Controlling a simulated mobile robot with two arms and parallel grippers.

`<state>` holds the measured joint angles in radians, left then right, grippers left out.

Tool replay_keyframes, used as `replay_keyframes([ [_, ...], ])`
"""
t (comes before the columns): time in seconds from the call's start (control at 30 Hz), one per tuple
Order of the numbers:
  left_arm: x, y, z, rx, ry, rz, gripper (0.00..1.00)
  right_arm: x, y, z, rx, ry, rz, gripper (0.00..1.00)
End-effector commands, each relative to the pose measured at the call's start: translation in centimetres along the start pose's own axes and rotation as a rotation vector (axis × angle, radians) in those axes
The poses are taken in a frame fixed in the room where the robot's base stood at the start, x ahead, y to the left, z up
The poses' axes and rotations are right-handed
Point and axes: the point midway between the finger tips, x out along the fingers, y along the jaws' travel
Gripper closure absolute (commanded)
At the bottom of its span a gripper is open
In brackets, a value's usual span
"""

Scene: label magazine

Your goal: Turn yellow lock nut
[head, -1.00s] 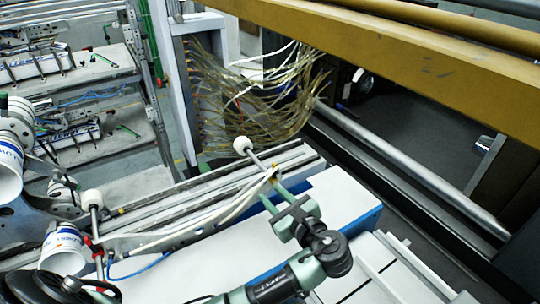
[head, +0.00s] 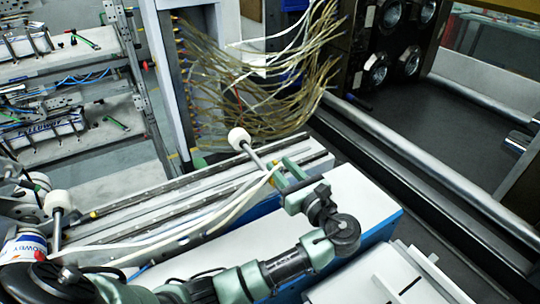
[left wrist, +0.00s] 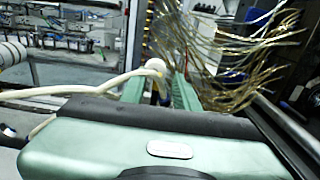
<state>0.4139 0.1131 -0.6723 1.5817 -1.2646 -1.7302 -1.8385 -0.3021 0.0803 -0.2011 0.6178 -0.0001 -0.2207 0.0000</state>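The yellow lock nut (head: 268,166) shows as a small yellow patch at the lower end of a metal rod topped by a white ball knob (head: 238,137). In the left wrist view, yellow (left wrist: 158,74) shows just below the white knob, between the finger ends. My left gripper (head: 281,173) is at the nut, with its two green fingers apart on either side of the rod's line. In the left wrist view, a gap shows between its fingers (left wrist: 158,88). I cannot tell whether either finger touches the nut. My right gripper is not in view.
Pale hoses (head: 180,232) run from the nut area to the left along the metal rails (head: 190,195). A second knobbed rod (head: 57,204) stands at the left. A bundle of thin tubes (head: 260,95) hangs behind. A white-topped block (head: 365,200) lies under my left arm.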

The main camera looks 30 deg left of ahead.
Motion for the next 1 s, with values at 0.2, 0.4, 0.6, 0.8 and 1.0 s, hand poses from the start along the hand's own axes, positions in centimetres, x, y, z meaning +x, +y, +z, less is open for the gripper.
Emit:
replay_keyframes([
  [0.2, 3.7, 0.1, 0.3, 0.003, -0.002, 0.002, 0.69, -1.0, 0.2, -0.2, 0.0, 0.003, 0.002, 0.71],
  [0.4, 5.7, 0.1, 0.2, 0.001, 0.0, 0.0, 0.69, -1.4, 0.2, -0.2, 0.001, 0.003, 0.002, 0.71],
  [0.6, 6.0, 0.0, 0.1, 0.0, 0.001, 0.0, 0.69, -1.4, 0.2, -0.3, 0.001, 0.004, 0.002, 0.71],
  [0.8, 6.0, 0.0, 0.1, 0.0, 0.001, 0.0, 0.91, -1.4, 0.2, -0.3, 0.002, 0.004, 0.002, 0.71],
  [1.0, 6.0, 0.0, 0.0, 0.0, 0.001, 0.0, 1.0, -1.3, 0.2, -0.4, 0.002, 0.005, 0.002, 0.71],
])
